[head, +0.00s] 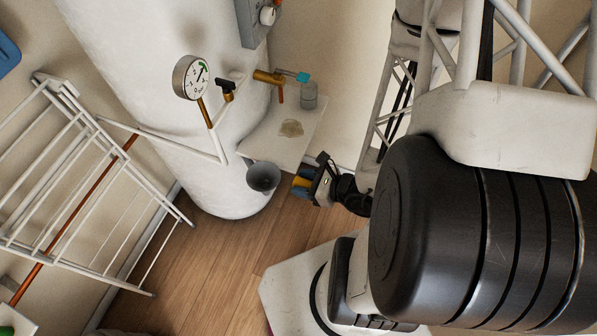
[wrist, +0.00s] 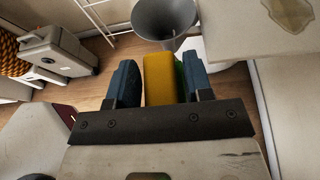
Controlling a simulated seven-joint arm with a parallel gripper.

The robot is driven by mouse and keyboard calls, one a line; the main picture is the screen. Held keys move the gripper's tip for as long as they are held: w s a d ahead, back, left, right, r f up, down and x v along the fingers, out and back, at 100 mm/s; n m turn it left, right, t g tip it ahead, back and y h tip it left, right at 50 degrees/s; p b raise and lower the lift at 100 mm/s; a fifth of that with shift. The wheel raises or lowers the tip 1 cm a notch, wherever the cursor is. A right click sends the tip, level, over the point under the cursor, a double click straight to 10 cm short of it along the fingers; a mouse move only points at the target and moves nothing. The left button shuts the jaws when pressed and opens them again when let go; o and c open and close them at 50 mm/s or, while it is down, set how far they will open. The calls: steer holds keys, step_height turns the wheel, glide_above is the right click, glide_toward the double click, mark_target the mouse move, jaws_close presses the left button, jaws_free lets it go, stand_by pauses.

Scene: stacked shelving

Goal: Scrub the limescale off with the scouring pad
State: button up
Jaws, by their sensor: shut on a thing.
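My gripper (head: 303,184) is right of the grey funnel and below the small shelf in the head view. In the wrist view its two blue fingers (wrist: 163,82) are shut on a yellow and green scouring pad (wrist: 159,78). The pad (head: 299,181) is small in the head view. The limescale is a dull, yellowish-grey patch (head: 291,128) on the pale shelf (head: 310,118) beside the white tank. The patch also shows at the top right of the wrist view (wrist: 291,12). The pad is apart from the patch.
The grey funnel (head: 263,177) hangs close to the gripper. A brass tap (head: 268,78) with a blue handle and a grey jar (head: 309,95) are at the shelf's back. A pressure gauge (head: 190,78) and a white rack (head: 75,185) stand left. Wooden floor below is open.

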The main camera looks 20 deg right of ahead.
steer(key=shift+s, duration=0.8)
steer(key=shift+w, duration=0.1)
stand_by(0.4)
steer(key=w+d, duration=0.2)
steer(key=w, duration=0.2)
steer(key=w+d, duration=0.1)
steer(key=w, duration=0.4)
steer(key=w+d+f, duration=0.1)
steer(key=w+d, duration=0.1)
steer(key=w, duration=0.3)
steer(key=shift+w+d, duration=0.15)
steer(key=shift+d, duration=0.15)
steer(key=w, duration=0.3)
steer(key=w+d, duration=0.1)
steer(key=w, duration=0.3)
steer(key=w+d+r, duration=0.1)
steer(key=w, duration=0.3)
steer(key=shift+w+d, duration=0.1)
steer(key=shift+d, duration=0.1)
steer(key=shift+f, duration=1.45)
steer(key=shift+f, duration=0.3)
